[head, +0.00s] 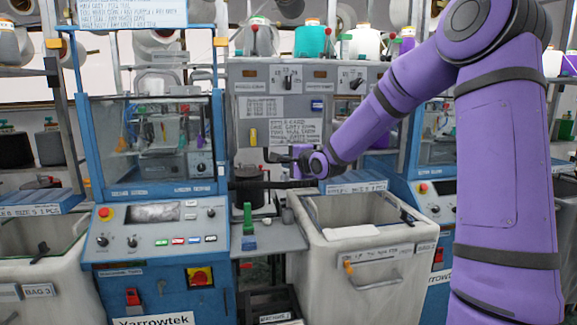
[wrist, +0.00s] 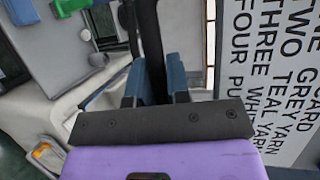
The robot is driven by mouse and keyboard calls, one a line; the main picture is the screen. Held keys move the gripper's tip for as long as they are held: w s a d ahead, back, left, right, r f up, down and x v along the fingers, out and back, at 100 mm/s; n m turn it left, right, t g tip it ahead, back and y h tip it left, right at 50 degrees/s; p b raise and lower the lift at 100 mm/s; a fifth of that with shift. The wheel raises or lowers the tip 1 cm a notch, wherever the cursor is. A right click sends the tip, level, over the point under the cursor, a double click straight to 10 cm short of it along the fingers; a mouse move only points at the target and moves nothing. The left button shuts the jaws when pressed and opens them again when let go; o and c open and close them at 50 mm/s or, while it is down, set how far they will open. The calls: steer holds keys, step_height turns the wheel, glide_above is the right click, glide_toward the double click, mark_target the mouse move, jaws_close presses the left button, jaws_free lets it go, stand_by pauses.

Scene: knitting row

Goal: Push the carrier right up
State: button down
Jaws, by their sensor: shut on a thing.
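My gripper (wrist: 157,68) shows in the wrist view with its two blue fingers shut on the sides of a black bar (wrist: 148,32). The bar runs up and out of the top of that view. I cannot tell whether this bar is the carrier or part of it. In the head view my purple arm reaches in from the right, and my gripper (head: 295,158) is small and dark in front of the grey middle panel. A dark horizontal bar (head: 262,185) lies just below it, above a dark round pot (head: 250,200). The fingertips are not clear there.
A blue knitting machine (head: 150,240) with buttons stands at left. An open pale bin (head: 355,265) is below my gripper, and another bin (head: 40,275) is at far left. A small grey shelf (head: 270,238) holds a green block. A printed card (wrist: 270,70) is close at right in the wrist view.

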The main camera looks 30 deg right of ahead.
steer(key=shift+w+r, duration=0.15)
steer(key=shift+r, duration=0.3)
steer(key=c, duration=1.2)
jaws_free()
steer(key=shift+o, duration=0.5)
steer(key=shift+f, duration=0.1)
steer(key=v, duration=1.1)
steer(key=shift+f, duration=0.2)
